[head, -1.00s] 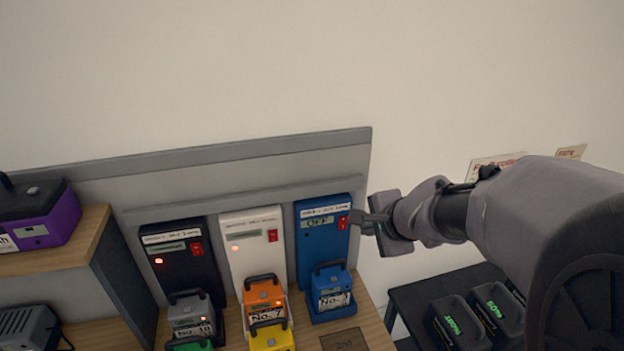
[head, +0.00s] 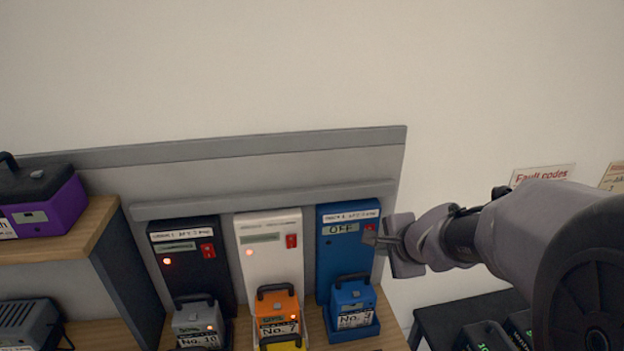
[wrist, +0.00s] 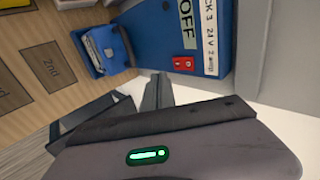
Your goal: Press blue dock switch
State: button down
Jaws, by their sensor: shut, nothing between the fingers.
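The blue dock (head: 340,262) stands at the right end of a row of three docks, and its display reads OFF. Its red switch (wrist: 183,63) shows clear in the wrist view; in the head view the switch (head: 370,231) is partly covered by my fingertips. A blue battery (head: 353,300) with a handle sits in the dock's lower cradle, and the battery also shows in the wrist view (wrist: 104,46). My gripper (head: 372,240) is shut and empty, at the dock's right edge by the switch. I cannot tell whether it touches.
The white dock (head: 270,245) with an orange battery (head: 277,312) and the black dock (head: 188,262) with a grey battery (head: 197,320) stand to the left. A purple unit (head: 48,212) sits on a wooden shelf. A dark rack (head: 450,315) is at lower right.

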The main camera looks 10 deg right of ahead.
jog(key=w, duration=0.2)
jog(key=w+f, duration=0.1)
jog(key=w, duration=0.1)
jog(key=shift+w+f+p, duration=0.1)
jog(key=shift+w+p, duration=0.25)
jog(key=shift+p, duration=0.05)
jog(key=shift+w+r+p, duration=0.2)
jog(key=shift+r+p, duration=0.4)
jog(key=shift+r, duration=0.2)
jog(key=shift+s, duration=0.1)
